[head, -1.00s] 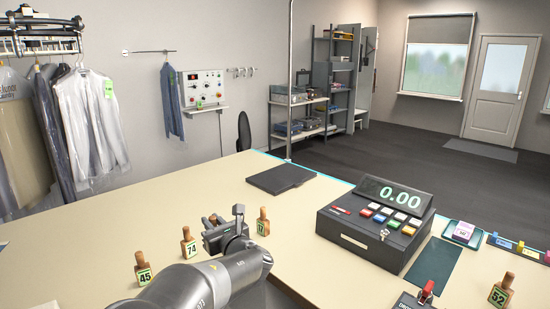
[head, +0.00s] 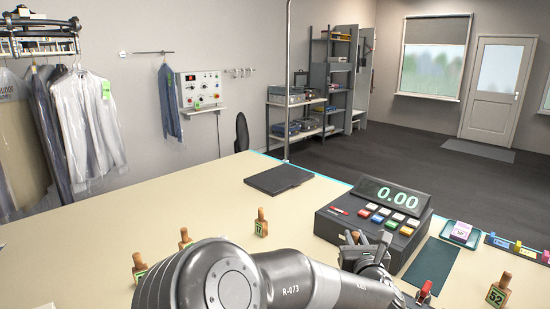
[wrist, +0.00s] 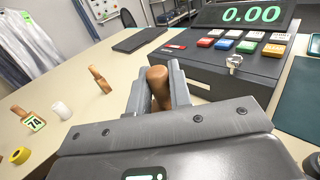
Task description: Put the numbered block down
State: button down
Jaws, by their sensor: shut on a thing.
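My gripper (head: 368,252) is shut on a wooden numbered block (wrist: 158,88) with a rounded top. In the wrist view the block's top sticks up between the fingers; its number is hidden. In the head view my gripper is in front of the cash register, and a bit of brown wood (head: 354,237) shows at the fingers. I cannot tell whether the block touches the counter. Other numbered blocks stand on the counter (head: 110,225): one alone (head: 261,223), one marked 74 (wrist: 31,118), one partly behind my arm (head: 139,266), and one marked 52 (head: 499,290).
The cash register (head: 335,222) stands close beyond my gripper. A dark flat pad (head: 278,179) lies at the counter's far edge. A dark green mat (head: 432,263) lies right of the register. A white cylinder (wrist: 61,109) and a yellow roll (wrist: 19,156) lie left. The middle-left counter is clear.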

jog(key=w+a+n+g+y, duration=0.1)
jog(key=w+a+n+y, duration=0.2)
jog(key=a, duration=1.3)
jog(key=w+a+n+g+y, duration=0.1)
jog(key=a+n+y, duration=0.3)
jog(key=a, duration=1.1)
jog(key=s+a+n+g+y, duration=0.1)
jog(key=s+a+y, duration=0.1)
jog(key=a, duration=0.6)
jog(key=s+a+r+n+g+y, duration=0.1)
jog(key=s+a+g+y, duration=0.1)
jog(key=a, duration=0.7)
jog(key=s+a+r+n+g+y, duration=0.1)
jog(key=s+a+g+y, duration=0.1)
jog(key=a, duration=0.7)
jog(key=shift+s+r+n+y, duration=0.25)
jog(key=shift+s+n+y, duration=0.15)
jog(key=shift+s+y, duration=0.4)
jog(key=shift+w+a, duration=0.1)
jog(key=shift+s+a+f, duration=0.65)
jog(key=shift+a+f, duration=1.1)
jog(key=shift+a, duration=0.1)
jog(key=shift+s+a+f, duration=0.65)
jog(key=shift+a+f, duration=1.15)
jog(key=shift+s+a+f, duration=0.65)
jog(key=shift+a+f, duration=1.1)
jog(key=shift+a, duration=0.1)
jog(key=shift+f, duration=0.1)
